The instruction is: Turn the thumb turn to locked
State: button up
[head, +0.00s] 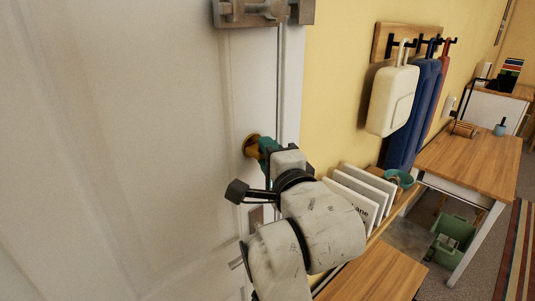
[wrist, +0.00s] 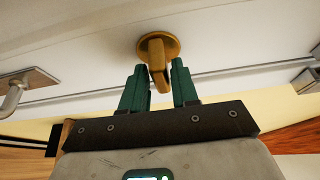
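The brass thumb turn (wrist: 157,48) is on the white door (head: 130,130), with a round base plate and a flat tab. In the wrist view the tab points towards my gripper (wrist: 158,67), slightly tilted. The green fingers are apart, one on each side of the tab, with a gap visible on both sides. The tab's end lies between them. In the head view the thumb turn's brass base (head: 251,145) shows just left of my gripper (head: 266,149), which hides its tab.
A metal latch (head: 262,11) is higher on the door, and a handle plate (head: 256,215) is below. Right of the door, white panels (head: 360,193) and a bowl (head: 399,178) stand on a wooden shelf. Cutting boards (head: 394,100) hang on the yellow wall.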

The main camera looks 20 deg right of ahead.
jog(key=shift+o, duration=1.1)
jog(key=shift+s, duration=0.1)
jog(key=s+b, duration=0.1)
jog(key=s, duration=0.9)
jog(key=shift+s+a, duration=0.3)
jog(key=shift+a, duration=0.1)
jog(key=s+d+f+n+g, duration=0.2)
jog(key=f+n+g, duration=0.1)
jog(key=f, duration=0.6)
jog(key=s+d+f+n+g, duration=0.2)
jog(key=d+f+n+g, duration=0.15)
jog(key=f, duration=0.45)
jog(key=s+d+f+n+g, duration=0.1)
jog(key=s+f+n+g, duration=0.2)
jog(key=f, duration=0.6)
jog(key=s+d+f+n+g+y, duration=0.1)
jog(key=s+f+n+g, duration=0.6)
jog(key=s+f, duration=0.9)
jog(key=shift+s+d+f+n, duration=0.25)
jog(key=shift+s+d+n, duration=0.15)
jog(key=shift+s+n, duration=0.7)
